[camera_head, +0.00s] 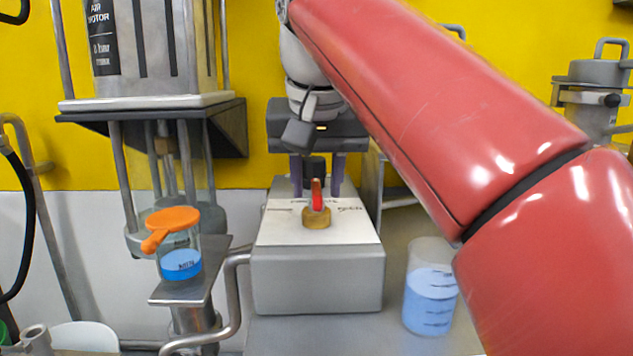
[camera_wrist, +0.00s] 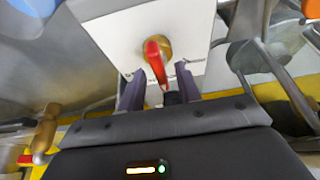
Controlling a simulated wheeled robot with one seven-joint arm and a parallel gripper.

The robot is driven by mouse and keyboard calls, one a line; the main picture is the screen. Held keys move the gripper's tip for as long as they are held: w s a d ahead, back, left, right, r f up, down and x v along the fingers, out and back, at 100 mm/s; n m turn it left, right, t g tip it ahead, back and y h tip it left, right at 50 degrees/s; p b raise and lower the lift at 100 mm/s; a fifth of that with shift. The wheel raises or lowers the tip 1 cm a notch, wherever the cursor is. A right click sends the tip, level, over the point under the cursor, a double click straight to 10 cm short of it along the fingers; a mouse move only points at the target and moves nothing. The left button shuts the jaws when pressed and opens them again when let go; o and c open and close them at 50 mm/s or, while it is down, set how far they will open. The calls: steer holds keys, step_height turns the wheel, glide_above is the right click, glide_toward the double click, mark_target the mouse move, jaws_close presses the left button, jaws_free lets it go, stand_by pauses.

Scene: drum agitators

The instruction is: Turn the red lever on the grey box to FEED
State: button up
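The grey box (camera_head: 318,278) stands on the bench in the middle of the head view, with a white top plate (camera_wrist: 105,30). The red lever (camera_head: 317,199) sits on a round brass hub (camera_head: 316,217) on that plate; it also shows in the wrist view (camera_wrist: 155,60). The plate's lettering is too small and blurred to read surely. My gripper (camera_head: 318,182) is just behind the lever, pointing down. In the wrist view its two purple fingers (camera_wrist: 160,88) are apart, one on each side of the lever's end. I cannot tell whether either finger touches the lever.
A jar with an orange lid (camera_head: 172,218) and blue liquid stands on a small metal stand at left. A clear beaker of blue liquid (camera_head: 430,288) stands right of the box. A bent grey pipe (camera_head: 232,300) runs along the box's left side. A motor unit (camera_head: 150,50) rises behind left.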

jaws_close()
steer(key=shift+r+p, duration=0.1)
steer(key=shift+p, duration=0.25)
steer(key=m+p, duration=0.1)
steer(key=p, duration=0.1)
steer(key=m+h+p, duration=0.1)
steer(key=m, duration=0.1)
steer(key=shift+a+r+m+p, duration=0.15)
steer(key=shift+m+p, duration=0.15)
steer(key=shift+p, duration=0.1)
steer(key=m+g+h+p, duration=0.1)
steer(key=m+p, duration=0.2)
steer(key=shift+m+h, duration=0.3)
steer(key=shift+m, duration=0.1)
steer(key=shift+w+a+m+h+p, duration=0.1)
steer(key=shift+m+h+p, duration=0.2)
steer(key=shift+m+p, duration=0.45)
steer(key=shift+f+g, duration=0.2)
steer(key=shift+g, duration=0.1)
